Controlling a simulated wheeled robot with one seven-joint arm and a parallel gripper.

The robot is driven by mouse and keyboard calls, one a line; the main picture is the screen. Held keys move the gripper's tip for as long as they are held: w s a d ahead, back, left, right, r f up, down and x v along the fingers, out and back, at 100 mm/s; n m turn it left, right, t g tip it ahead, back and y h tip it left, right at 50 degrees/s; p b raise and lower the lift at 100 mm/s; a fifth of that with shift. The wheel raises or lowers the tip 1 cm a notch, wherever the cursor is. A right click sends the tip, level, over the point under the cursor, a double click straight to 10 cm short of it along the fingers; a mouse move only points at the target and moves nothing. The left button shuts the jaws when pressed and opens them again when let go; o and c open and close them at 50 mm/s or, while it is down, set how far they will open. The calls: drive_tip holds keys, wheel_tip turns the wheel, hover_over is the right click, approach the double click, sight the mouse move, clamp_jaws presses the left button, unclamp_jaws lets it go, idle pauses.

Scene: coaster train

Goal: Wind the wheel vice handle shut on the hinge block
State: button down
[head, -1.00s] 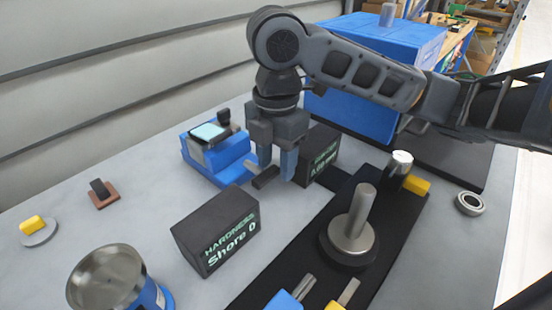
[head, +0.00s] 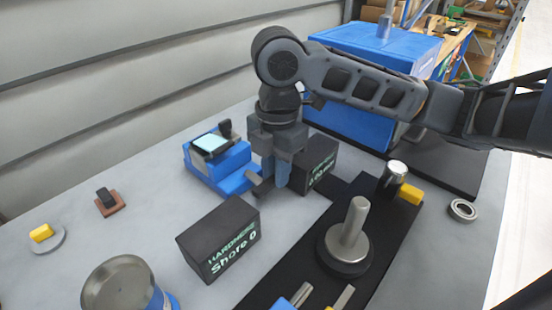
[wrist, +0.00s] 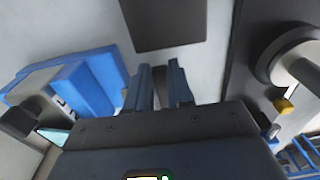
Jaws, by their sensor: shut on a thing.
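My gripper (head: 270,182) points down between a blue device and two dark blocks. Its fingers are close together on a small dark bar (head: 258,187), which also shows between the fingers in the wrist view (wrist: 162,90). The fingers hide part of this bar, and I cannot tell what it is joined to. A metal disc with an upright post (head: 350,240) stands on a black base plate (head: 290,272), to the right of my gripper and apart from it. I cannot clearly make out which part is the vice or the hinge block.
The blue device (head: 222,165) with a screen is close left of my gripper. A dark lettered block (head: 218,238) stands in front, another (head: 318,160) behind right. A metal cylinder (head: 393,178), yellow piece (head: 410,194), ring (head: 462,210) and tin (head: 120,285) stand around.

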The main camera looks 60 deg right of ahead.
drive_tip(key=shift+w+d+r+y+p, duration=0.15)
drive_tip(key=shift+r+y+p, duration=0.2)
drive_tip(key=shift+p, duration=1.85)
drive_tip(key=p, duration=0.4)
drive_tip(key=shift+d+f+y, duration=0.1)
drive_tip(key=shift+y, duration=0.25)
drive_tip(key=shift+d+f+t+y+p, duration=0.15)
drive_tip(key=shift+f+t+y+p, duration=0.25)
drive_tip(key=shift+y+p, duration=0.45)
drive_tip(key=shift+f+y, duration=0.35)
drive_tip(key=shift+y, duration=0.1)
drive_tip(key=c, duration=1)
unclamp_jaws()
drive_tip(key=shift+s, duration=0.2)
drive_tip(key=shift+b+v, duration=0.3)
drive_tip(key=shift+v, duration=3.55)
drive_tip(key=shift+o, duration=0.5)
drive_tip(key=shift+s, duration=0.1)
